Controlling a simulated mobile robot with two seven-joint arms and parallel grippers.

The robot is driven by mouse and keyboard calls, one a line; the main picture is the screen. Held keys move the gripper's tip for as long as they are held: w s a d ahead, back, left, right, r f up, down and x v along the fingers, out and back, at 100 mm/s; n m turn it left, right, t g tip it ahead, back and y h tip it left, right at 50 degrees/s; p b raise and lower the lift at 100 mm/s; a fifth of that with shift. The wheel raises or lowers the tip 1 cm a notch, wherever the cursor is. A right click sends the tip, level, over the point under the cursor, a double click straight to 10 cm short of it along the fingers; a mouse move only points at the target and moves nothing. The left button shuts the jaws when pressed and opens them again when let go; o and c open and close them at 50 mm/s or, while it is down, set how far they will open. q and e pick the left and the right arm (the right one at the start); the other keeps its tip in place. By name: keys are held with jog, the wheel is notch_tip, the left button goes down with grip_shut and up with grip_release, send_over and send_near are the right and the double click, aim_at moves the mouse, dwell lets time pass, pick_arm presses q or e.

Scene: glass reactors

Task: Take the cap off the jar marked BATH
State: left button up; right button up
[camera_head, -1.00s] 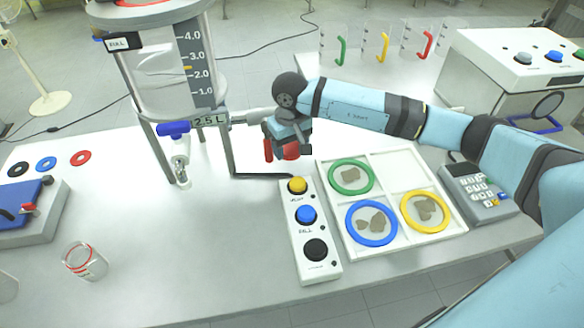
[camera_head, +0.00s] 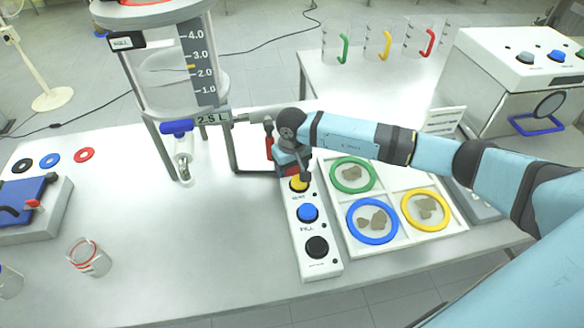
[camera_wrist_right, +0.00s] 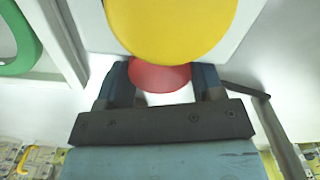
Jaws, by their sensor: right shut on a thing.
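I cannot make out a jar marked BATH in either view. My right gripper (camera_head: 298,172) is low over the yellow button (camera_head: 299,185) of the white button panel. In the right wrist view my right gripper (camera_wrist_right: 162,85) has its two fingers around a red round thing (camera_wrist_right: 158,78), shut on it. The yellow button fills the top of that view and hides part of the red thing. I cannot tell whether the red thing touches the button. My left gripper is not in view.
A glass vessel (camera_head: 168,75) on a metal stand is left of my right gripper. A white divided tray (camera_head: 395,180) with ringed dishes lies to the right. A red-marked beaker (camera_head: 90,257) stands at front left. The table's middle left is clear.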

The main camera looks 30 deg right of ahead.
aim_at(292, 170)
jog(key=o, duration=0.6)
jog(key=shift+f, duration=0.2)
jog(key=shift+c, duration=0.2)
jog(key=shift+o, duration=0.9)
jog(key=shift+r, duration=0.1)
jog(key=shift+r, duration=0.55)
notch_tip(292, 170, up, 11)
jog(key=b, duration=0.1)
